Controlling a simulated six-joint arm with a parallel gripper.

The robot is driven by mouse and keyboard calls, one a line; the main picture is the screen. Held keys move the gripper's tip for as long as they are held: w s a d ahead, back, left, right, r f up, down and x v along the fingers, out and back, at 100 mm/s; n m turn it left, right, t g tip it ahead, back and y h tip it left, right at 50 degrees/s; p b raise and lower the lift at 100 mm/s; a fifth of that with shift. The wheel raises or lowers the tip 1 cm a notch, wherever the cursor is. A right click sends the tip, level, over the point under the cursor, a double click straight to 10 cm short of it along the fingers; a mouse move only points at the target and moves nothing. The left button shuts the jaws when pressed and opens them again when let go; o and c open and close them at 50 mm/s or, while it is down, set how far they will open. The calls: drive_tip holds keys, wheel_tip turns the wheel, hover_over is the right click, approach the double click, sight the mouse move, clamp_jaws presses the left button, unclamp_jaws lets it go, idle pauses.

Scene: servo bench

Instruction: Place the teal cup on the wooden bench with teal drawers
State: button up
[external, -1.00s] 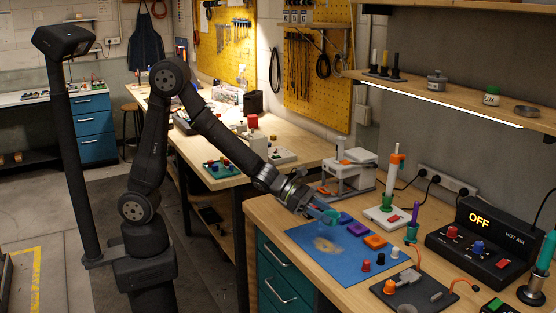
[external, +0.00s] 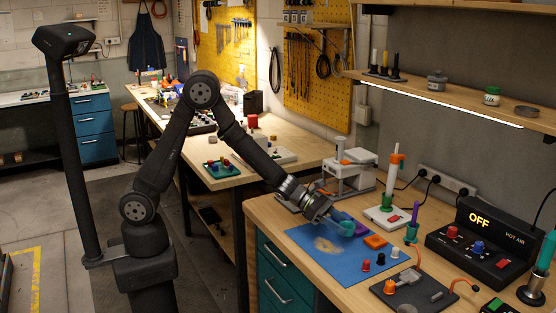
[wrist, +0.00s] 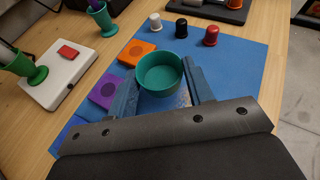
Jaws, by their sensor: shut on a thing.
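The teal cup (wrist: 160,73) is round, open at the top and upright between my gripper's two blue-grey fingers in the wrist view. My gripper (wrist: 160,82) is shut on it. I cannot tell whether the cup touches the mat. The wooden bench (external: 262,212) has teal drawers (external: 277,268) at its front and carries the mat.
On the blue mat (external: 318,264) are an orange block (external: 375,241) and small red, black and white knobs. The wrist view shows a purple block (wrist: 107,91) beside the cup. A teal holder (external: 411,233) and a hot-air station (external: 478,248) stand to the right.

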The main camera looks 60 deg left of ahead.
sight(339, 243)
drive_tip(key=shift+f, duration=2.05)
drive_tip(key=shift+f, duration=0.15)
drive_tip(key=o, duration=1)
drive_tip(key=shift+c, duration=0.2)
drive_tip(key=shift+w+r, duration=0.1)
drive_tip(key=shift+r, duration=0.1)
drive_tip(key=shift+o, duration=0.3)
drive_tip(key=v, duration=1.2)
